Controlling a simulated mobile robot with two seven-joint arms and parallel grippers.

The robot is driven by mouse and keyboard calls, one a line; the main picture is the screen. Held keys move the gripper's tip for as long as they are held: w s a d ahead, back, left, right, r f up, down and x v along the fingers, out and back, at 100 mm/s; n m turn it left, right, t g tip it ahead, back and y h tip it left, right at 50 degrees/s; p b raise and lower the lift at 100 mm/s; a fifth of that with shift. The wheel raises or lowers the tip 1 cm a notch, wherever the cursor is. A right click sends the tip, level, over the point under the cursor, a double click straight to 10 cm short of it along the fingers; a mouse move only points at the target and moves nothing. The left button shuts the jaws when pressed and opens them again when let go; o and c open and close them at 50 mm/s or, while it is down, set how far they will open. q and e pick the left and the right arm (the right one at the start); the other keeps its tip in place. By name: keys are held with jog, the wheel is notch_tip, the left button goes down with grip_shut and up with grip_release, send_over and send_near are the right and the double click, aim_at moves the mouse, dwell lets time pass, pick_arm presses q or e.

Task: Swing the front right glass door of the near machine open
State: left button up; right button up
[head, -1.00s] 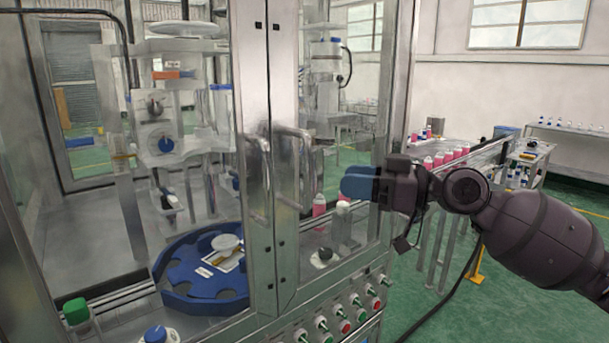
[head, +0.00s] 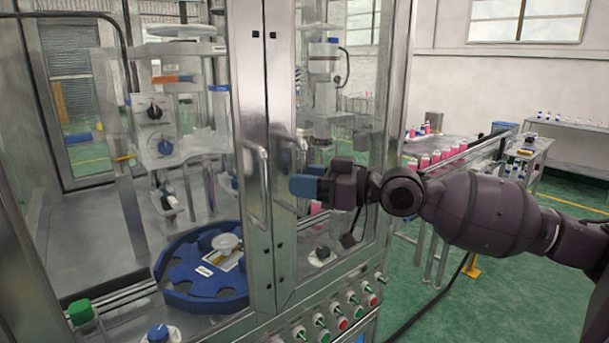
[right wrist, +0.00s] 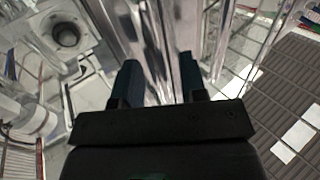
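The front right glass door (head: 340,110) of the near machine is shut, its metal frame (head: 281,90) against the left door's frame (head: 250,90). Its vertical bar handle (head: 304,150) is partly hidden behind my right gripper. My right gripper (head: 304,187) has blue fingertips right at this handle, at about its middle height. In the right wrist view, the two fingers (right wrist: 160,82) stand apart, with bright vertical metal ahead between them. I cannot tell whether they touch the handle. My left gripper is not in view.
The left door has its own handle (head: 263,190) close beside. A panel of coloured buttons (head: 345,315) lies below the doors. A blue round carrier (head: 205,292) shows behind the glass. A conveyor with pink cans (head: 435,158) stands to the right. Green floor is free in front.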

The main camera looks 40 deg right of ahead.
jog(key=shift+w+a, duration=0.15)
grip_shut()
dwell(0.5)
